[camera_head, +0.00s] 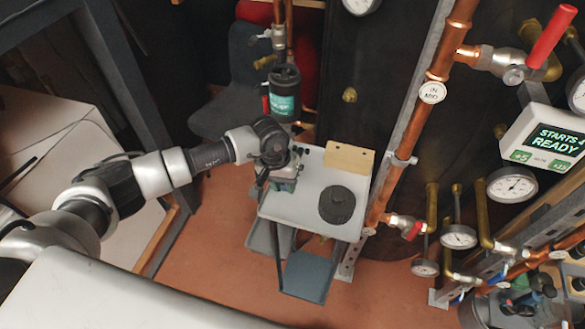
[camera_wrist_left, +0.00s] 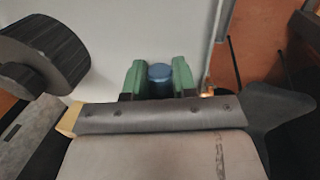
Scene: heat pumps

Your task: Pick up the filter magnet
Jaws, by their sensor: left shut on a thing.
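My left gripper (camera_head: 284,184) is over the left side of a small white tray table (camera_head: 300,205). In the left wrist view its two green fingers (camera_wrist_left: 160,80) are closed on a small dark blue, round-topped piece (camera_wrist_left: 160,74), which I take to be the filter magnet. The gripper hides this piece in the head view, and I cannot tell whether it touches the tray. A black round ribbed cap (camera_head: 337,205) lies on the tray to the right of the gripper, and it also shows at the upper left in the left wrist view (camera_wrist_left: 48,50). My right gripper is not in view.
A wooden block (camera_head: 348,158) stands at the tray's back edge. A black filter body (camera_head: 284,92) with a green label hangs on pipes behind. A copper pipe (camera_head: 408,135) with valves and gauges rises close to the tray's right. Orange floor (camera_head: 215,255) is clear at left.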

